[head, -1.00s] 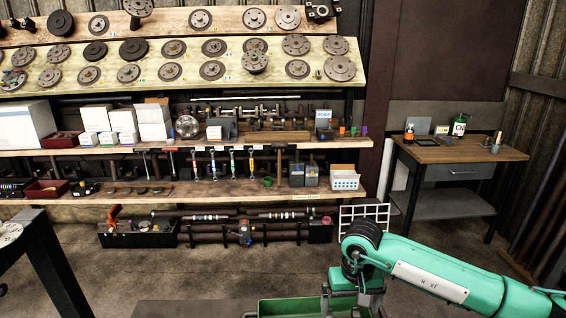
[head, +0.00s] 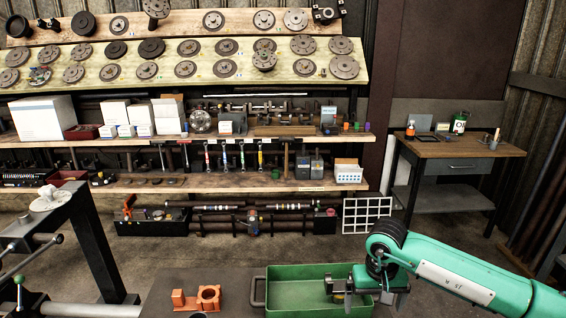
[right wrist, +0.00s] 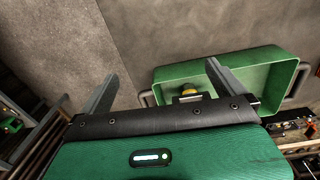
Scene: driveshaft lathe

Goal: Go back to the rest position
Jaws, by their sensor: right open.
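My right gripper (head: 366,298) is in the lower right of the head view, at the end of my green arm. It overlaps the right part of a green tray (head: 290,270) in the picture. In the right wrist view the two fingers of this gripper (right wrist: 160,82) are spread wide, with nothing held between them. The tray (right wrist: 222,66) lies beyond the right finger there. A small yellow and dark part (right wrist: 189,88) shows at the tray, partly hidden by the gripper. My left gripper is not in view.
An orange part (head: 208,298) lies on a dark surface left of the tray. A dark machine frame with levers (head: 80,240) stands at the left. Loaded shelves (head: 200,185) line the back wall, and a small workbench (head: 455,148) stands at the right. Floor between is clear.

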